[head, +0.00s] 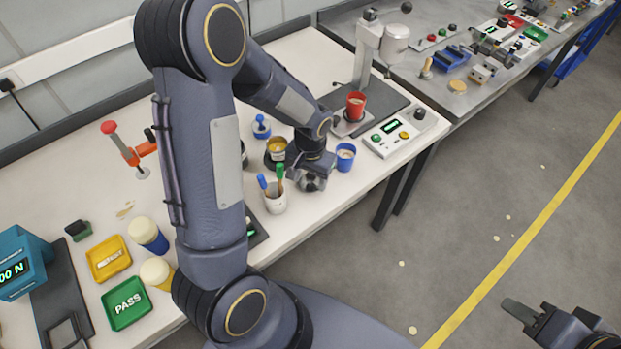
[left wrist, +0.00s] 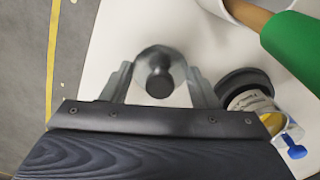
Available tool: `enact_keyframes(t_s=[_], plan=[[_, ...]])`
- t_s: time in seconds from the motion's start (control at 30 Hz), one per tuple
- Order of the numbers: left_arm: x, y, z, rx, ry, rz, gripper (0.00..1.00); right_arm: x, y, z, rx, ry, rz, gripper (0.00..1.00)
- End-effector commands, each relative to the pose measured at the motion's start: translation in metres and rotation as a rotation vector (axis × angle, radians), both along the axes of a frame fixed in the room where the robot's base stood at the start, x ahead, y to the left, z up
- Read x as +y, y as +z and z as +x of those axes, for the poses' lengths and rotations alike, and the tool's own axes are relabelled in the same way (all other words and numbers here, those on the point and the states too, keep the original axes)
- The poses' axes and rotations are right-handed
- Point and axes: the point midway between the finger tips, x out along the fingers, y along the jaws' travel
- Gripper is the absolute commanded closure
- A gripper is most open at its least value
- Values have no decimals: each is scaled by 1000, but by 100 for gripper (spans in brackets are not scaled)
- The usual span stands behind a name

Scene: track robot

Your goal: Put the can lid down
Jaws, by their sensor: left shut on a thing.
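My left gripper (head: 312,180) is low over the front part of the white table. It is shut on the can lid, a round metallic grey disc with a black knob, which shows between the fingers in the left wrist view (left wrist: 158,80). The gripper hides part of the lid in the head view, and I cannot tell whether the lid touches the table. A dark can (head: 276,148) with yellow contents stands just behind the gripper. My right gripper (head: 522,312) is at the lower right, over the floor; its fingers are not clear enough to judge.
A white cup (head: 275,203) with blue- and green-handled tools stands left of the left gripper; a blue cup (head: 345,157) stands right. A red cup (head: 356,104) sits on a stand behind. The table's front edge (head: 335,215) is close.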

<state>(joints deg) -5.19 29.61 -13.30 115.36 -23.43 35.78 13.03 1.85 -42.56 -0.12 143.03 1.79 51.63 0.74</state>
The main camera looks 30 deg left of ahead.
Motion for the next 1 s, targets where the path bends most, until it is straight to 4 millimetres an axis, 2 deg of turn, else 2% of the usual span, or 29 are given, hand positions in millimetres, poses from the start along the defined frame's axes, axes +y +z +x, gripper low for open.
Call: enact_keyframes(t_s=[0.1,0.5,0.53,0.67,1.0], plan=[[0,-12,-1,1,1,0,68,0,0,0,0,0,0,64],[0,-18,0,-1,1,0,68,0,-6,0,0,0,0,64],[0,-16,0,-1,1,0,42,0,-4,0,0,0,0,64],[0,-16,0,-1,0,0,25,0,-3,0,0,0,0,64],[0,-12,0,-1,0,-1,24,0,1,0,0,0,0,64]])
